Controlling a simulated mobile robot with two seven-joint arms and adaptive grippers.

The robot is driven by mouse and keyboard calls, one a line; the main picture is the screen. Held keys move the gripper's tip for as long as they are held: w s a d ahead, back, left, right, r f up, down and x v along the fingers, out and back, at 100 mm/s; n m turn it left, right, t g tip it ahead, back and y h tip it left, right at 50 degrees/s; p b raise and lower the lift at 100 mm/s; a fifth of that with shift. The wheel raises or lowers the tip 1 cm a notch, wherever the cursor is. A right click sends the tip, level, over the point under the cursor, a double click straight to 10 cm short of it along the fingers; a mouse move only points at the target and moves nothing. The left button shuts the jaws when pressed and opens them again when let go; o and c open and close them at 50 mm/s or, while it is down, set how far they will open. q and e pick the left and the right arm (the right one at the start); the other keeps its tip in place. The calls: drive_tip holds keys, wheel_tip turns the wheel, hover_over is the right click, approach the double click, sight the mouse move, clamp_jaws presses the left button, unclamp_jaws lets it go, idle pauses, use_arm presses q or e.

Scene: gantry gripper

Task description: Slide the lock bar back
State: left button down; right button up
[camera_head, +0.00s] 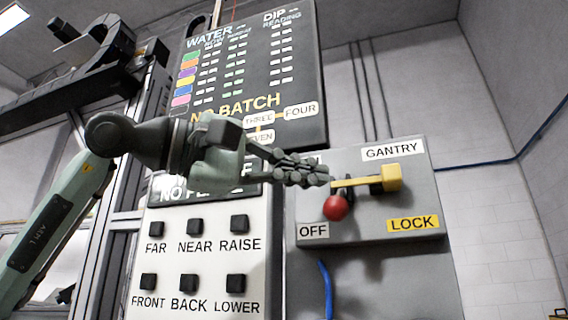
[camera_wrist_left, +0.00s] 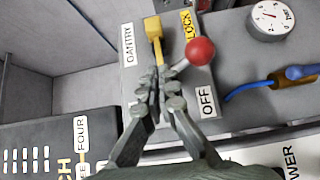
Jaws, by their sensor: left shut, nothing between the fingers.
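The yellow lock bar (camera_head: 366,183) lies roughly level on the grey gantry box (camera_head: 420,160), with a block-shaped yellow knob at its right end. It also shows in the left wrist view (camera_wrist_left: 155,40). A red ball knob (camera_head: 336,207) on a lever sits just below the bar's left end and shows in the left wrist view (camera_wrist_left: 200,51). My left gripper (camera_head: 325,175) is shut and empty, its fingertips close to the bar's left end. I cannot tell whether they touch it. In the left wrist view the fingertips (camera_wrist_left: 160,85) partly cover the bar's near end. My right gripper is not in view.
The box carries GANTRY, OFF and yellow LOCK (camera_head: 413,224) labels. A white button panel (camera_head: 198,262) stands below my left arm, and a dark board (camera_head: 250,75) rises behind it. A dial gauge (camera_wrist_left: 272,20) and a blue-handled valve (camera_wrist_left: 300,72) are right in the wrist view.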

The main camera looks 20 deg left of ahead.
sight(393, 169)
use_arm(q)
drive_tip(key=x, duration=0.3)
drive_tip(key=shift+w+d, duration=0.25)
drive_tip(key=shift+d, duration=0.1)
drive_tip(key=d, duration=0.3)
drive_tip(key=shift+d+p, duration=0.3)
drive_tip(key=shift+p, duration=0.05)
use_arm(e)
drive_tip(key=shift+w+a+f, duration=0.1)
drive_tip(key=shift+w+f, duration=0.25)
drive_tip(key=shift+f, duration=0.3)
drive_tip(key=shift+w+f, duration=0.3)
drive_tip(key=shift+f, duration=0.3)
use_arm(q)
drive_tip(key=d, duration=0.4)
drive_tip(key=shift+d, duration=0.25)
drive_tip(key=shift+s+d, duration=0.1)
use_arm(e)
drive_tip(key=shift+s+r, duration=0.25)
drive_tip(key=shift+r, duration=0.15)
